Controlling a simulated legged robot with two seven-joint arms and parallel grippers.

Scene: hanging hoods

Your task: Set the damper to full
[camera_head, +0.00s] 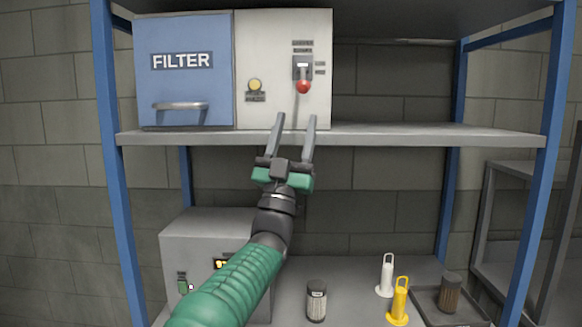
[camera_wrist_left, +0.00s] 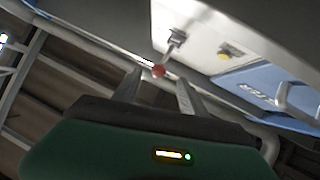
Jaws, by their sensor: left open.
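The damper control is a small lever with a red knob (camera_head: 303,87) on a dark switch plate (camera_head: 302,66), on the white panel (camera_head: 268,35) of the upper unit. The lever points down. My left gripper (camera_head: 293,120) is open and empty, just below the knob at the shelf's front edge, its fingers pointing up at the panel. In the left wrist view the red knob (camera_wrist_left: 158,71) lies ahead of the two fingertips, roughly between them, with no clear contact. The small labels by the plate are too small to read. My right gripper is in neither view.
A blue FILTER door (camera_head: 183,90) with a handle is left of the panel, and a yellow button (camera_head: 255,85) sits beside the lever. The shelf (camera_head: 400,136) runs below. Lower down stand a grey box (camera_head: 200,235), a dark cylinder (camera_head: 316,300), and white (camera_head: 386,275) and yellow (camera_head: 399,300) handled items.

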